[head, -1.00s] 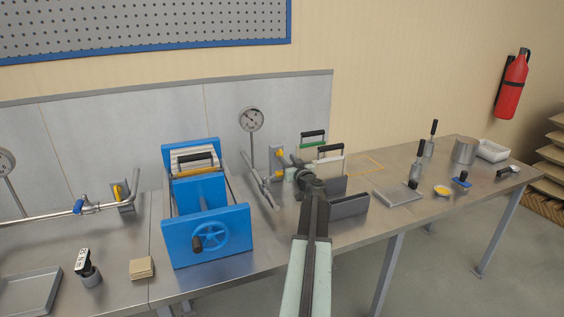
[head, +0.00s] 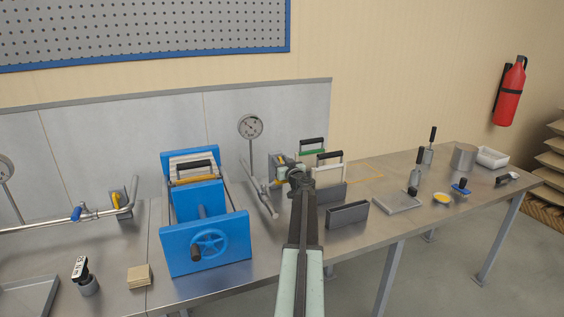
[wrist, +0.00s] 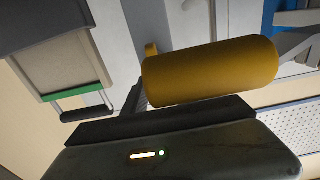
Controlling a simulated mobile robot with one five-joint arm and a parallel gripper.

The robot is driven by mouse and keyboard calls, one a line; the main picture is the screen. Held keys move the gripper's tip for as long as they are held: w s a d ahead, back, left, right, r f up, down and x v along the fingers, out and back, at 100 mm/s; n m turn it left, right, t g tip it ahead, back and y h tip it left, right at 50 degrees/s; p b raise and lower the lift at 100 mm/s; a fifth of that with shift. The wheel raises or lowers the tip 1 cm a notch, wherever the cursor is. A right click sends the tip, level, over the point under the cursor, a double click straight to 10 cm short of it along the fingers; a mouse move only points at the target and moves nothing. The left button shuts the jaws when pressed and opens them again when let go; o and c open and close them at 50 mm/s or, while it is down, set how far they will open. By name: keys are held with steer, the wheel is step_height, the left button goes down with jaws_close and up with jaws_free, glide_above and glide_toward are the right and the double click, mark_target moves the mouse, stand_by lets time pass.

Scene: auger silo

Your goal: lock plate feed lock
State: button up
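A yellow cylindrical handle (wrist: 210,72) fills the middle of the wrist view, just beyond a dark gripper part along the bottom. In the head view small yellow parts (head: 281,159) show on the grey fitting behind my gripper (head: 297,172); which one is the cylinder I cannot tell. My gripper is beside this fitting, left of the upright plates. Its fingertips are not clear in either view, and I cannot tell whether it touches the handle. A plate with a green edge and black handle (wrist: 75,92) shows at upper left in the wrist view, also in the head view (head: 313,152).
A blue press with a handwheel (head: 208,240) stands left of my arm. A pressure gauge (head: 250,126) and pipe rise behind. Tools and containers occupy the bench's right end.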

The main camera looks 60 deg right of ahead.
jaws_close()
steer(key=shift+m, duration=0.4)
steer(key=shift+s+d+f+m+b, duration=0.25)
steer(key=shift+d+f+m+b, duration=0.1)
steer(key=shift+m, duration=2.25)
steer(key=shift+s+d+f+m+b, duration=0.2)
steer(key=shift+f+m+b, duration=0.1)
steer(key=shift+m, duration=2.3)
steer(key=shift+s+d+f+m+b, duration=0.25)
steer(key=shift+d+f+m+b, duration=0.1)
steer(key=shift+m, duration=2.25)
steer(key=shift+o, duration=0.6)
jaws_free()
